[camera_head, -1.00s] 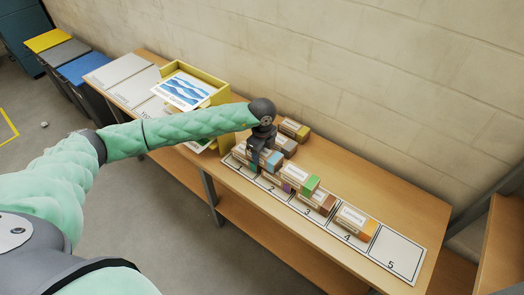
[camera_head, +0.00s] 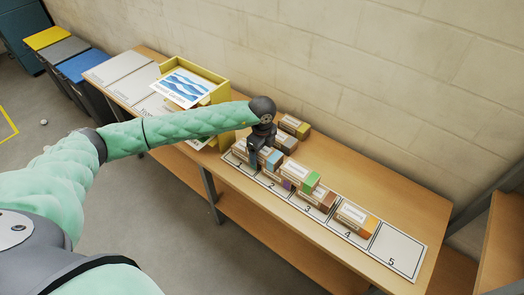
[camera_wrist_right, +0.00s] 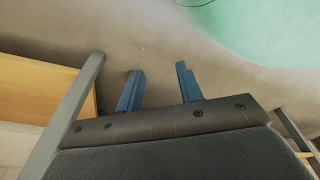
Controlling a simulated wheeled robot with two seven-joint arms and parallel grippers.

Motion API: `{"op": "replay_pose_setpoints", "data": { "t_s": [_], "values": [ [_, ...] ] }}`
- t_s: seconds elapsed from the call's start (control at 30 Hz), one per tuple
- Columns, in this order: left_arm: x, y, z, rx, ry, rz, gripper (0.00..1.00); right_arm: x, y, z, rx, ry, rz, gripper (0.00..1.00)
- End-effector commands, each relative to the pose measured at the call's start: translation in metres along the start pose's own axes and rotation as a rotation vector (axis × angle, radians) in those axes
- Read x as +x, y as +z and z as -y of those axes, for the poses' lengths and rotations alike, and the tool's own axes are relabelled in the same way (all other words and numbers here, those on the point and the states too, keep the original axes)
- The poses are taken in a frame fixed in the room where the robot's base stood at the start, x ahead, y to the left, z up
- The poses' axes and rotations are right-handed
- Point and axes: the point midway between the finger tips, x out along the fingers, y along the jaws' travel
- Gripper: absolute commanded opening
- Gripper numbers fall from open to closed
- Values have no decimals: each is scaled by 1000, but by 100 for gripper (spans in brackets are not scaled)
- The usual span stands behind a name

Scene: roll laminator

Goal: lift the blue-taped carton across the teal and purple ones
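My left gripper (camera_head: 254,158) points down over the cartons at the left end of the row of numbered cells. It hides part of them, and I cannot tell whether its fingers are open or shut. A carton with a light blue end (camera_head: 272,161), apparently the blue-taped one, is right beside the gripper. A purple end (camera_head: 288,184) shows low beside a green-ended carton (camera_head: 309,181). I cannot make out a separate teal carton. My right gripper (camera_wrist_right: 158,88) is open and empty in the right wrist view, away from the cartons.
A brown-ended carton (camera_head: 324,201) and an orange-ended carton (camera_head: 357,219) stand farther right; cell 5 (camera_head: 397,250) is empty. Two cartons (camera_head: 295,127) (camera_head: 286,142) stand behind the row. A yellow box (camera_head: 218,90) with a wave picture stands left. The wall is close behind.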

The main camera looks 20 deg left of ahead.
Motion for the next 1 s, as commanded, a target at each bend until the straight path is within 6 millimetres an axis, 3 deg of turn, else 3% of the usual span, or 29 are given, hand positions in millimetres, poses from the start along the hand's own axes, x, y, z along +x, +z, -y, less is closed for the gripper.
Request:
{"op": "replay_pose_setpoints", "data": {
  "t_s": [0.23,0.37,0.7,1.0],
  "values": [
    [0,0,0,0,0,0,80,-2,-4,0,0,0,-3,36],
    [0,0,0,0,0,0,80,-8,-18,-1,0,1,-13,36],
    [-47,0,0,1,-2,1,80,-27,-56,9,11,-10,-6,36],
    [-74,0,0,-1,-1,0,80,-45,-71,15,18,-18,10,36]
  ]
}}
